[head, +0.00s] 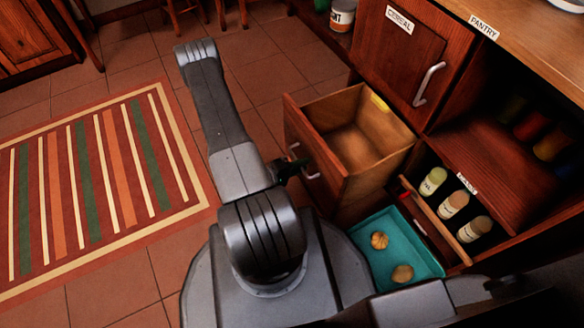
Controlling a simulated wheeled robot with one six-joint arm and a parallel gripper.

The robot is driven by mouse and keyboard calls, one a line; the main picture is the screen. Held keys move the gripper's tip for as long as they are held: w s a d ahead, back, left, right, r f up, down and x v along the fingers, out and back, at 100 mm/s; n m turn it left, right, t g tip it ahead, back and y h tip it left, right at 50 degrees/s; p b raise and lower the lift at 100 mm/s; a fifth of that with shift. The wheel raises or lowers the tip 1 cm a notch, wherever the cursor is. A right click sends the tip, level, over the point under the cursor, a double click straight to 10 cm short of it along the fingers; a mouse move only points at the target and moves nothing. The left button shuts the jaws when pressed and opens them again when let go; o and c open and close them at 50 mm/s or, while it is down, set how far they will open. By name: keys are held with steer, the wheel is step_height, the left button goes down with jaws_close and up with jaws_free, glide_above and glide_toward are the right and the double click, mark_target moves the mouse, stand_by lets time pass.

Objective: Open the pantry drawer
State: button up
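A wooden drawer (316,183) stands pulled out from the cabinet. Its inside shows, and it looks empty apart from a small yellow patch (379,103) at its back corner. A metal handle (311,164) is on its front. My gripper (297,168) is dark and small in the head view, close beside this handle. My arm partly hides it, and I cannot tell whether it touches the handle or how its fingers stand. A PANTRY label (483,27) is on the counter edge above the cabinet.
A CEREAL door (408,59) with a handle is closed, behind the drawer. A teal tray (372,233) with two round items lies low beside the drawer. Several bottles (453,204) stand in a rack at right. Tiled floor and a striped rug (95,186) lie open at left.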

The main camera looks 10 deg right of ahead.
steer(key=p+v, duration=0.3)
steer(key=v, duration=1)
steer(key=shift+a, duration=0.35)
steer(key=shift+s+d, duration=0.1)
steer(key=shift+b+x, duration=1.55)
steer(key=shift+x, duration=5.3)
steer(key=shift+r, duration=0.1)
